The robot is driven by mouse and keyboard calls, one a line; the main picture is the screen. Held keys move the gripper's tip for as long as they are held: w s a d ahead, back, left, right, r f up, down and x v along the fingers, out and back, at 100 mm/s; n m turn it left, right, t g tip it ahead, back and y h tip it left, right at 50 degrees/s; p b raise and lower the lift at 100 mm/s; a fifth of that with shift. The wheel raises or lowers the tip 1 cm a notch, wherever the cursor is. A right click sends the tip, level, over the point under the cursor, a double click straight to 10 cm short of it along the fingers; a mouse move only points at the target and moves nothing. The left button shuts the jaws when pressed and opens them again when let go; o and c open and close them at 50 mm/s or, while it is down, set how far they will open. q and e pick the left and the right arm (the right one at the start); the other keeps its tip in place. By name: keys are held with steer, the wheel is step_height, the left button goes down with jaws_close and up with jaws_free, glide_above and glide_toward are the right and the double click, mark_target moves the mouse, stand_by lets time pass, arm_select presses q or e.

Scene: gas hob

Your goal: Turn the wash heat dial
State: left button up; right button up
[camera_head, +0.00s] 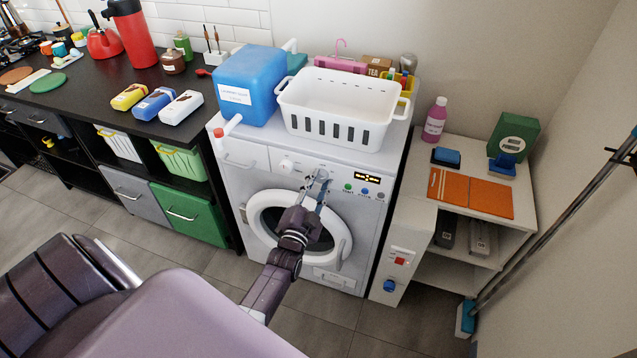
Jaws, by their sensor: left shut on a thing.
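The white washing machine (232,180) stands in the middle, its control panel along the top front. A white round dial (286,166) is on the panel, left of the gripper and apart from it. My left gripper (319,179) is at the panel, between that dial and the small display (367,178). Its fingers are shut on the wash heat dial, which they mostly hide. The dial's marking and angle cannot be read. My right gripper is not in view.
A blue detergent container (250,88) and a white basket (340,105) stand on the machine. Coloured buttons (364,191) lie right of the gripper. The round door (262,212) is below, behind my arm. A shelf unit (415,215) stands at right.

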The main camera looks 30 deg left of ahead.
arm_select(q)
steer(key=shift+f, duration=0.1)
stand_by(0.4)
steer(key=o, duration=1.1)
steer(key=shift+o, duration=0.2)
steer(key=shift+s+d, duration=0.1)
steer(key=shift+s, duration=0.1)
steer(key=v, duration=1.1)
steer(key=shift+s, duration=0.3)
steer(key=shift+d+f, duration=0.1)
steer(key=shift+d, duration=0.1)
